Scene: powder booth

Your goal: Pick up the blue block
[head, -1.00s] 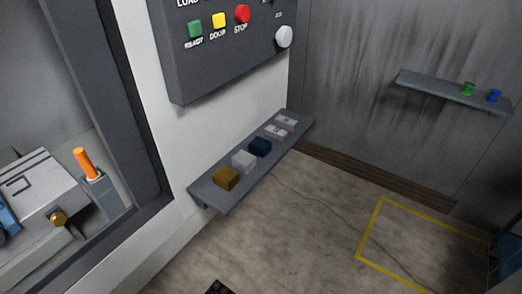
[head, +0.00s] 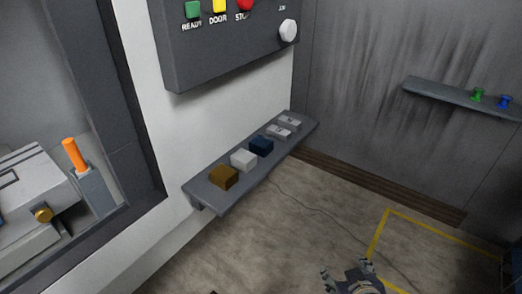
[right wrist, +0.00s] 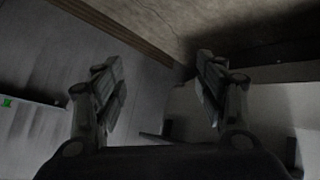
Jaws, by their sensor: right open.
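The dark blue block (head: 261,146) sits on a narrow grey shelf (head: 223,200) fixed to the white wall. A white block (head: 243,160) stands beside it, and a brown-yellow block (head: 223,177) sits nearer the shelf's front end. My right gripper (head: 343,270) shows at the bottom of the head view, over the floor, right of and apart from the shelf. In the right wrist view its two fingers (right wrist: 160,82) are spread with nothing between them. The blue block cannot be made out in that view. My left gripper is not in view.
A control panel (head: 230,45) overhangs the shelf. A second shelf (head: 440,94) on the back wall holds green and blue pieces. The floor (head: 270,235) beside the shelf is open.

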